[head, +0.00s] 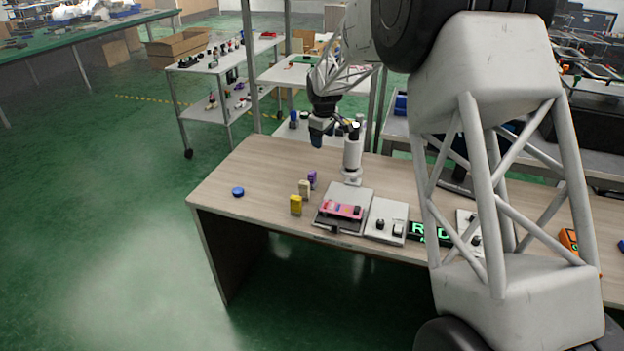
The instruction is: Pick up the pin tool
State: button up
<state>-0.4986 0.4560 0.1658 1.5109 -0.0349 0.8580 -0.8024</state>
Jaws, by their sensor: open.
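I cannot tell for certain which object is the pin tool. My gripper (335,131) is dark and hangs near the table's back edge, by the top of the cylinder. It is open. Its fingers are small here, and contact with the cylinder cannot be made out.
A blue disc (238,191) and yellow (296,205), cream (304,188) and purple (312,179) blocks lie left of the fixture. A switch box (386,221) and a green-lettered display (430,234) stand right of it. The table's left part is mostly clear. My arm hides much of the right side.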

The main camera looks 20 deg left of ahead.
jog(key=n+g, duration=0.1)
jog(key=n, duration=0.1)
send_near(312, 172)
jog(key=shift+s+a+f, duration=0.15)
jog(key=shift+a+f, duration=0.2)
jog(key=f, duration=0.3)
jog(key=shift+w+n+g+h, duration=0.3)
jog(key=shift+w+n, duration=0.05)
jog(key=shift+n, duration=0.05)
jog(key=shift+d+f, duration=0.2)
jog(key=shift+f, duration=0.3)
jog(key=shift+f, duration=1.3)
jog(key=shift+f, duration=2.6)
